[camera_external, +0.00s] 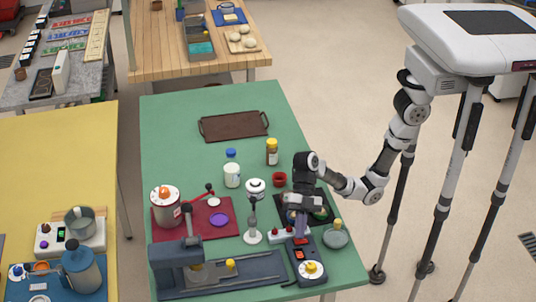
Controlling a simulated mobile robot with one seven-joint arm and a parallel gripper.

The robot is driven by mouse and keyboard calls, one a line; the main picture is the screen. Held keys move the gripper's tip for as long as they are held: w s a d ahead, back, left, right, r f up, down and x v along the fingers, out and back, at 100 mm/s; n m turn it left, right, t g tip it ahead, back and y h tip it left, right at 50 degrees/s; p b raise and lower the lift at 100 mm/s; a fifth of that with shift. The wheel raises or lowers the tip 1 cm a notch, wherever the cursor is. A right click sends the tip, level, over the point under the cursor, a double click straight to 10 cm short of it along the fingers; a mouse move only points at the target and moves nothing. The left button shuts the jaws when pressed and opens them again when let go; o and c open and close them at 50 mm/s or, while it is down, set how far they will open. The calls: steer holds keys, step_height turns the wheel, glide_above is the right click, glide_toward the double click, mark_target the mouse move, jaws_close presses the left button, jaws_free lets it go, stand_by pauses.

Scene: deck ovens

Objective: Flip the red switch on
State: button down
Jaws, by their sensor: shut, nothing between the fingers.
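A dark box (307,280) stands at the front right of the green table, with a white and yellow dial (311,271) on its near part. A small red switch (299,254) shows on the box's top behind the dial. It is too small to tell which way the switch is tipped. My gripper (300,232) points down just behind the red switch, over the far end of the box. Its fingers are shut with nothing between them. I cannot tell whether the fingertips touch the box.
A white and red piece (283,235) and a white stand (252,234) are left of my gripper. A grey-green dish (336,238) is close on the right. A dark slicer-like device (178,262) fills the front left. The green table (180,125) is clear around the brown tray (233,125).

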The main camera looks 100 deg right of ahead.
steer(key=shift+w+f, duration=0.1)
steer(key=shift+f, duration=0.1)
steer(key=shift+w+f+b, duration=0.1)
steer(key=shift+f+b, duration=0.15)
steer(key=shift+b, duration=0.2)
steer(key=shift+r, duration=0.15)
steer(key=shift+s, duration=0.2)
steer(key=shift+s, duration=0.65)
